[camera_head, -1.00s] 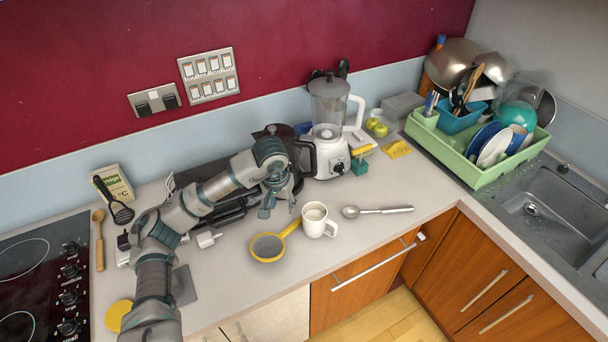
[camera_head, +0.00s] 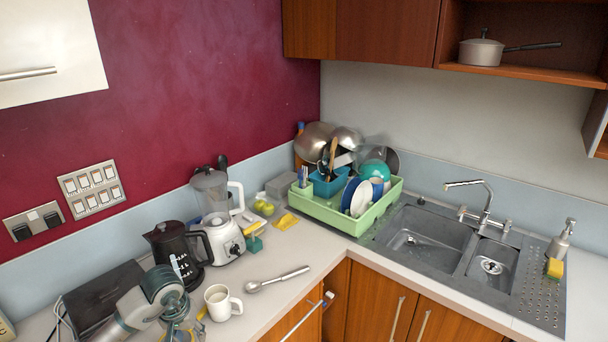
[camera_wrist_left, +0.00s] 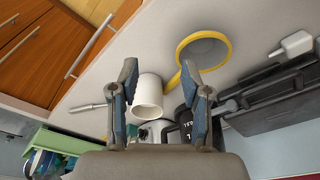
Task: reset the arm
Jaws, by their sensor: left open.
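My left arm comes in at the lower left of the head view, bent over the counter. My left gripper (camera_head: 184,326) is partly cut off by the bottom edge there. In the left wrist view the gripper (camera_wrist_left: 159,76) is open, its two blue-grey fingers apart with nothing held between them. A white mug (camera_head: 220,302) stands on the counter just right of the gripper in the head view. In the wrist view the mug (camera_wrist_left: 148,92) shows beyond the gap between the fingers. My right gripper is in neither view.
A dark kettle (camera_head: 172,250) and a white blender (camera_head: 222,240) stand behind the gripper. A spoon (camera_head: 278,280) lies right of the mug. A green dish rack (camera_head: 326,212) stands beside the sink (camera_head: 428,238). A yellow-rimmed strainer (camera_wrist_left: 204,50) shows in the wrist view.

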